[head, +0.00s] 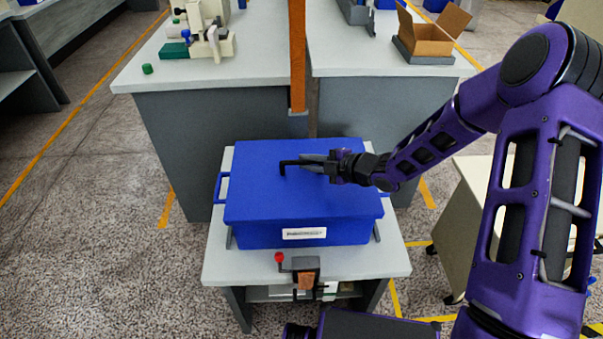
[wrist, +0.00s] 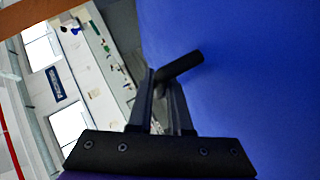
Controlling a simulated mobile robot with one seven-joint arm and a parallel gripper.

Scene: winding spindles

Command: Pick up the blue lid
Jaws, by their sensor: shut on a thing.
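The blue lid (head: 265,197) lies on top of the blue box (head: 345,234), which stands on a small light-topped table. The lid's black handle (head: 284,169) sticks up near the middle of the lid. My gripper (head: 308,164) reaches in from the right, low over the lid, and is shut on the handle. In the wrist view, the two fingers (wrist: 165,95) close around the black handle (wrist: 183,67), with the blue lid surface (wrist: 250,80) beside it. The lid appears seated on the box; I cannot see a gap.
The small table (head: 225,262) carries the box and has a red knob (head: 279,257) at its front edge. Behind stand two grey workbenches (head: 255,65) with a cream machine (head: 205,30) and an open cardboard box (head: 432,35). An orange post (head: 297,60) rises between them.

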